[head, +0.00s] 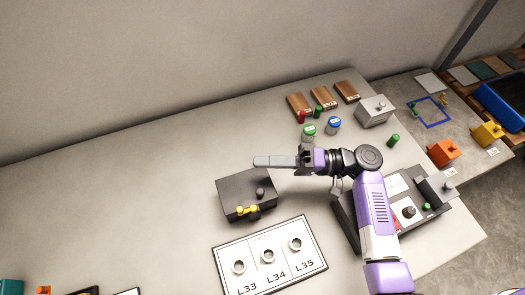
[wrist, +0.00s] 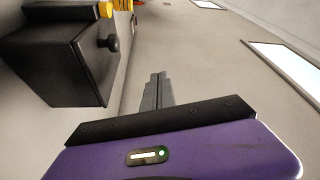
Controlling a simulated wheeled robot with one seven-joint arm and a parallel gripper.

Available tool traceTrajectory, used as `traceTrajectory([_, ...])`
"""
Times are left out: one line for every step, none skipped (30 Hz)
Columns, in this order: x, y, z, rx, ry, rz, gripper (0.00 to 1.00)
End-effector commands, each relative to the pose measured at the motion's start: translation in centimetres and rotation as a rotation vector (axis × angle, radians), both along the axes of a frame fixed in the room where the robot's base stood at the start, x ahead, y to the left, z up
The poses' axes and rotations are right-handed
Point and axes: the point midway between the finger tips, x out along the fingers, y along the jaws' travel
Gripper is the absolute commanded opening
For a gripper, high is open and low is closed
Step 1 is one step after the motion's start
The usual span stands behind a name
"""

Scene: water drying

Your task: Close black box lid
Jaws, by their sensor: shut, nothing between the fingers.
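A black box (head: 233,188) with a dark knob (head: 260,193) stands on the table, left of my arm in the head view. A yellow piece (head: 247,210) lies at its front side. In the wrist view the box (wrist: 60,65) is at the upper left, with its knob (wrist: 112,43) on the face turned toward my gripper. I cannot tell clearly how the lid stands. My gripper (head: 257,161) is shut and empty, pointing left behind the box's far edge in the head view. Its fingers (wrist: 157,78) point into clear space beside the box in the wrist view.
A white board (head: 253,245) with several round holders lies in front of the box. Green (head: 309,130) and blue (head: 334,125) lidded jars, brown blocks (head: 321,98) and a grey box (head: 375,111) stand behind my arm. A dark tray (head: 347,222) is at the right.

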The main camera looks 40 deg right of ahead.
Motion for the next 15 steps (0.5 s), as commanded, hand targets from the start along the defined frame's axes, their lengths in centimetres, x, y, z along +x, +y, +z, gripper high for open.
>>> traceTrajectory([-0.4, 0.1, -0.3, 0.001, 0.001, 0.000, 0.00])
traceTrajectory([-0.5, 0.2, -0.3, 0.001, 0.001, 0.000, 0.00])
traceTrajectory([-0.8, 0.2, -0.5, 0.001, 0.001, -0.001, 0.00])
traceTrajectory([-1.0, 0.3, -0.6, 0.001, 0.001, -0.001, 0.00])
traceTrajectory([-1.1, 0.3, -0.7, 0.001, 0.001, -0.001, 0.00])
traceTrajectory([-1.3, 0.4, -0.8, 0.000, 0.000, 0.000, 0.00])
traceTrajectory([-1.4, 0.5, -0.9, 0.000, 0.000, 0.000, 0.00])
traceTrajectory([-1.5, 0.5, -1.0, 0.000, 0.000, 0.000, 0.00])
traceTrajectory([-1.7, 0.6, -1.1, -0.001, -0.001, 0.000, 0.00])
traceTrajectory([-1.8, 0.6, -1.2, 0.000, 0.000, 0.000, 0.00])
traceTrajectory([-1.9, 0.6, -1.3, 0.000, 0.000, 0.000, 0.00])
traceTrajectory([-2.0, 0.7, -1.4, 0.000, 0.000, 0.000, 0.00])
traceTrajectory([-2.1, 0.7, -1.4, 0.000, 0.000, 0.000, 0.00])
traceTrajectory([-2.2, 0.7, -1.5, 0.000, 0.000, 0.000, 0.00])
traceTrajectory([-2.2, 0.7, -1.6, 0.001, 0.001, 0.000, 0.00])
